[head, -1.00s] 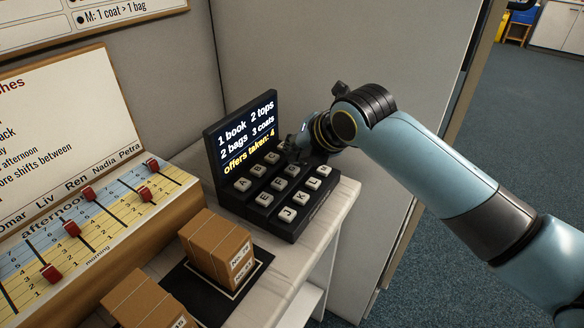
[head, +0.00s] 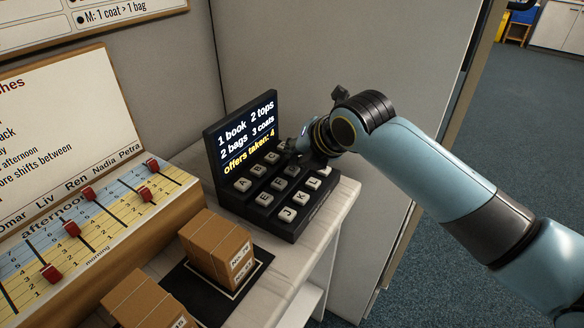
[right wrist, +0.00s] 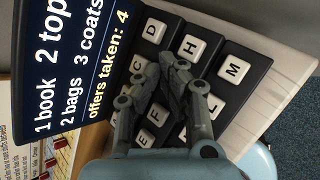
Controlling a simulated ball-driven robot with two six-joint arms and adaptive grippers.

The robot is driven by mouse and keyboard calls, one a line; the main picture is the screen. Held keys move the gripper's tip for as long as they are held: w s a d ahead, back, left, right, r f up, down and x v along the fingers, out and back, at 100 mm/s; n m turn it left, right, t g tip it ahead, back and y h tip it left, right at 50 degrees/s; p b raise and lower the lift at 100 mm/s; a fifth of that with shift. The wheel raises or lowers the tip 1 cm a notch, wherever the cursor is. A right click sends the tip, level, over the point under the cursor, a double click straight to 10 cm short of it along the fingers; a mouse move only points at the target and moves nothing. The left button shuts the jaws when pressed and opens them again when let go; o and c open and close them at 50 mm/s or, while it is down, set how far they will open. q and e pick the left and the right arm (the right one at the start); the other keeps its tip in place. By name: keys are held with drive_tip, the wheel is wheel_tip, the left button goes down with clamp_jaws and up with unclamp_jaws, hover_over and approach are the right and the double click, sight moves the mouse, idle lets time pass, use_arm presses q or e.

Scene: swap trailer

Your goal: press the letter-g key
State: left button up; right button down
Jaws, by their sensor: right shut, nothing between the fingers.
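The dark keypad (head: 285,222) has pale lettered keys below a tilted screen (head: 247,133) reading "1 book 2 tops, 2 bags 3 coats, offers taken: 4". My right gripper (head: 294,150) is shut and empty over the upper right keys. In the right wrist view, its closed fingertips (right wrist: 168,66) lie over the place between the C key (right wrist: 135,64), H key (right wrist: 192,46) and L key (right wrist: 214,104). The fingers hide the key there, and the letter G cannot be read. Whether the tips touch a key is unclear. My left gripper is out of view.
The keypad stands on a pale shelf (head: 332,212) against a grey partition. Two cardboard boxes, a nearer one (head: 145,302) and one on a black mat (head: 217,245), stand in front. A slider board (head: 100,220) with red knobs is at left.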

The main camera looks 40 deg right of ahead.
drive_tip(key=shift+f, duration=0.5)
idle(0.5)
drive_tip(key=shift+r, duration=0.1)
drive_tip(key=shift+r+p, duration=0.8)
drive_tip(key=shift+p, duration=0.1)
drive_tip(key=shift+r, duration=0.1)
wheel_tip(320, 180, up, 5)
drive_tip(key=p, duration=0.5)
idle(2.1)
